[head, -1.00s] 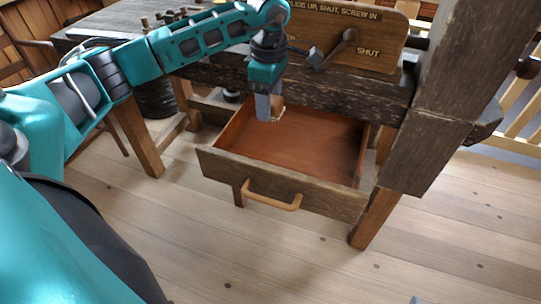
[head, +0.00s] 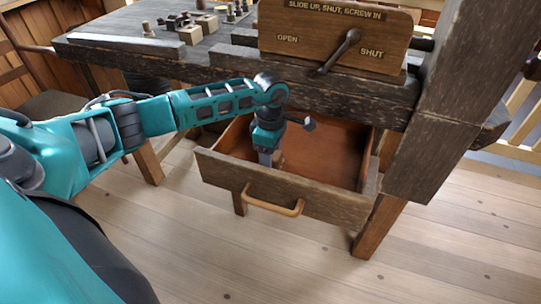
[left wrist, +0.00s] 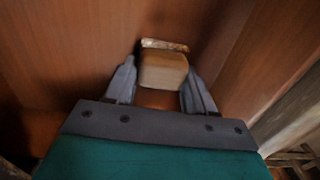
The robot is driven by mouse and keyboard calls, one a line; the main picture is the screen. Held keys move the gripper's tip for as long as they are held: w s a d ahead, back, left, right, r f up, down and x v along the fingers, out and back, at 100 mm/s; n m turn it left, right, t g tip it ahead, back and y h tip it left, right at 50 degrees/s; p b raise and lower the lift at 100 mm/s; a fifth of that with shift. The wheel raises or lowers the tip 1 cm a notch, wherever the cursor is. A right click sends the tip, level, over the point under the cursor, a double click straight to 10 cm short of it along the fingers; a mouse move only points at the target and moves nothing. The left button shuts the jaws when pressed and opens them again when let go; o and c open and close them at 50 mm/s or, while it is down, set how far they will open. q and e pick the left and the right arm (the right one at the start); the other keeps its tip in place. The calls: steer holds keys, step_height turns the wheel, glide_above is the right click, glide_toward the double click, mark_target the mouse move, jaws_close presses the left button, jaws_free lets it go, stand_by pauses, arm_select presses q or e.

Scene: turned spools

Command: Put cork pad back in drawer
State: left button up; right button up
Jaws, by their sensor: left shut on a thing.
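The drawer (head: 325,202) is pulled out below the dark workbench, with a reddish-brown inside and a curved wooden handle (head: 273,203). My left gripper (head: 270,160) reaches down into the drawer's left part, behind the front board. It is shut on the cork pad (left wrist: 163,68), a small tan block with a speckled cork layer at its far end, between the two grey fingers in the left wrist view. In the head view a bit of the pad (head: 279,157) shows beside the fingers. I cannot tell whether it touches the drawer floor (left wrist: 75,45). My right gripper is not in view.
A wooden board (head: 335,35) with a dark lever, marked OPEN and SHUT, stands above the drawer. A thick dark post (head: 440,130) is at the right. Small blocks and spools (head: 190,30) lie on the bench top. The floor in front is clear.

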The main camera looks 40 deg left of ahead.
arm_select(q)
steer(key=shift+r, duration=0.1)
steer(key=shift+f, duration=0.2)
steer(key=o, duration=1)
steer(key=shift+r, duration=0.15)
steer(key=shift+r, duration=0.3)
step_height(320, 180, up, 12)
steer(key=shift+f+p, duration=0.2)
steer(key=shift+p, duration=0.95)
